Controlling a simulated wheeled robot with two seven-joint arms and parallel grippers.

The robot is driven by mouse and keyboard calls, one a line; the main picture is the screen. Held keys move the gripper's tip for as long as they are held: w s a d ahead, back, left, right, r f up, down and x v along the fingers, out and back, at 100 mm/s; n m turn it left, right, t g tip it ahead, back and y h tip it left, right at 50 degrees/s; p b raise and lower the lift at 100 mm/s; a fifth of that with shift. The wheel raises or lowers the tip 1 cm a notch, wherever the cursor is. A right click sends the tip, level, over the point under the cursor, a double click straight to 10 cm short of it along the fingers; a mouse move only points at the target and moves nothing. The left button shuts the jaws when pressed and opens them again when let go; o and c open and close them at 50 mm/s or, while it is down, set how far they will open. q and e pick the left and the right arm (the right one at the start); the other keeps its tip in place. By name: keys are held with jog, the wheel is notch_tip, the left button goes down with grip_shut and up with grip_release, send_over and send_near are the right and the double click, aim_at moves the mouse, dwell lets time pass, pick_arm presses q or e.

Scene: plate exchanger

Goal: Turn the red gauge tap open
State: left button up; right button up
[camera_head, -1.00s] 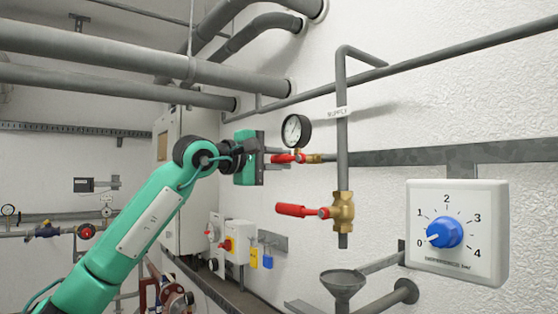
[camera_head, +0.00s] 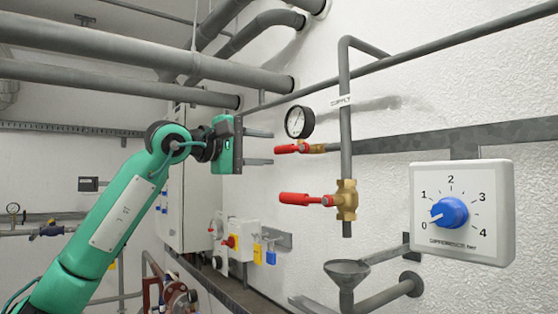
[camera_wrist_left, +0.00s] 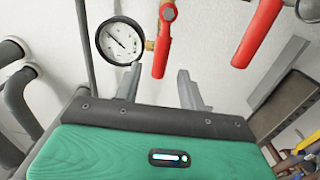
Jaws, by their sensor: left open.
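The red gauge tap (camera_head: 287,149) sits on a brass fitting just below the round pressure gauge (camera_head: 299,122). Its handle points left in the head view. In the left wrist view the red tap handle (camera_wrist_left: 163,50) hangs downward to the right of the gauge (camera_wrist_left: 119,40). My left gripper (camera_head: 272,147) is open, with its two fingers one above the other, left of the tap handle. My right gripper is not in view.
A larger red lever (camera_head: 305,199) on a brass valve (camera_head: 346,200) lies below the gauge tap. The supply pipe (camera_head: 345,110) runs upright to the right. A funnel (camera_head: 347,268) and a blue dial box (camera_head: 462,212) are lower right. Large grey pipes pass overhead.

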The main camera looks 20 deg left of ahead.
pick_arm(q)
jog(key=b+v, duration=0.2)
jog(key=v, duration=0.6)
